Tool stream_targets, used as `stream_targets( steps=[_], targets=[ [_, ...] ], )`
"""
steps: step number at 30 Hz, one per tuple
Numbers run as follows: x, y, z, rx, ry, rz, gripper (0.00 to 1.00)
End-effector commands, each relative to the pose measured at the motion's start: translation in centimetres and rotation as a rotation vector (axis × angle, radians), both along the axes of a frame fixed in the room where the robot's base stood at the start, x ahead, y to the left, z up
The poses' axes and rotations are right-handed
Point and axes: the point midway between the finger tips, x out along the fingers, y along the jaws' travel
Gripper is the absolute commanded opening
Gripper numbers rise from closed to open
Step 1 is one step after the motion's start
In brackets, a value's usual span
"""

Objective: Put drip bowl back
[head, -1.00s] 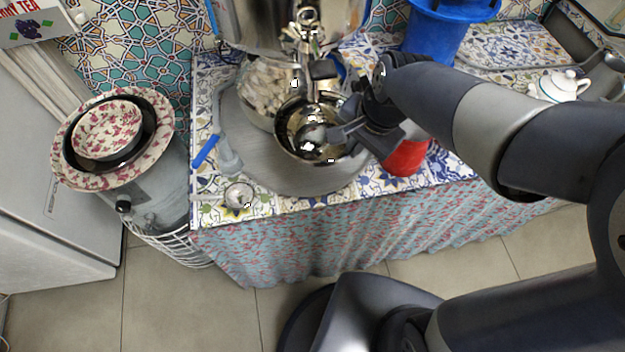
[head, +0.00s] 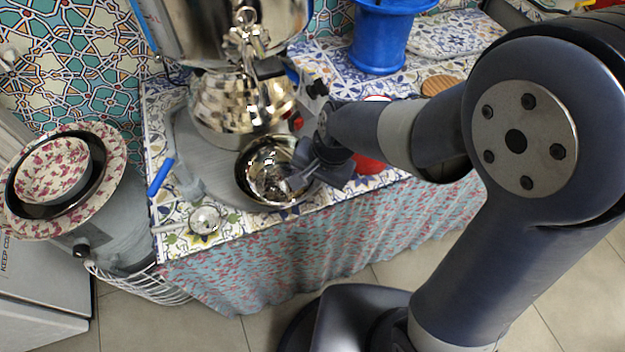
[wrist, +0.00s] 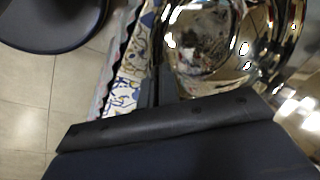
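The drip bowl (head: 255,183) is a shiny metal bowl at the front of the grey tray (head: 190,150), in front of the brass samovar (head: 240,105). My gripper (head: 300,172) is at the bowl's right rim in the head view. In the wrist view its two dark fingers (wrist: 163,85) are close together at the rim of the shiny bowl (wrist: 205,75), and it appears shut on that rim. The samovar's tap (head: 247,50) is above and left of the bowl. I cannot tell whether the bowl touches the tray.
A small glass strainer (head: 205,220) lies left of the bowl, near the table's front edge. A blue-handled tool (head: 160,177) is at the left edge. A red object (head: 368,164) is just right of my gripper. A blue pot (head: 382,42) stands behind.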

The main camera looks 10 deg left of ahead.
Motion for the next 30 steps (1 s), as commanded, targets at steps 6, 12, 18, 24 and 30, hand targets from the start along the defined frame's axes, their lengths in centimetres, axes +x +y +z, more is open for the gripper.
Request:
stream_targets(
  steps=[6,12,18,24,30],
  targets=[
    [0.1,0.0,-0.2,0.003,-0.002,-0.001,0.00],
    [0.0,0.0,-0.5,0.001,-0.001,0.000,0.06],
    [0.0,0.0,-0.5,0.001,-0.001,0.000,0.22],
    [0.0,0.0,-0.5,0.001,-0.001,0.000,0.24],
    [0.0,-0.1,0.5,0.002,-0.002,-0.001,0.24]
  ],
)
